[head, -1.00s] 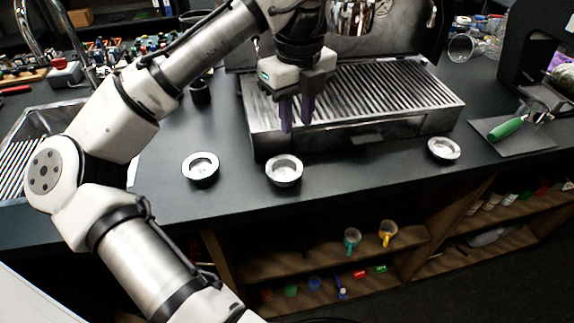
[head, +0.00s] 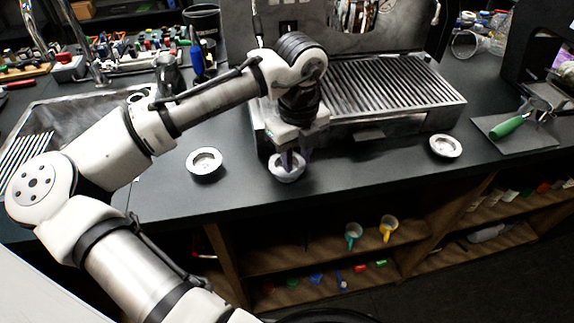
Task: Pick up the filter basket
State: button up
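Three small round metal filter baskets stand on the dark counter: one at the left (head: 204,163), one in the middle (head: 287,174) and one at the right (head: 445,146). My gripper (head: 292,163) points down at the middle basket, with its purple-tinted fingertips at the basket's rim and over its opening. The fingers hide part of the rim. I cannot tell whether they are closed on it. The basket still appears to rest on the counter.
The espresso machine's slatted drip tray (head: 390,90) stands right behind my gripper. A green-handled tool (head: 507,127) lies on a dark mat (head: 540,143) at the right. A sink (head: 40,125) is at the left. The counter's front edge is close to the baskets.

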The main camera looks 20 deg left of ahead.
grip_shut()
jog(key=shift+r, duration=0.1)
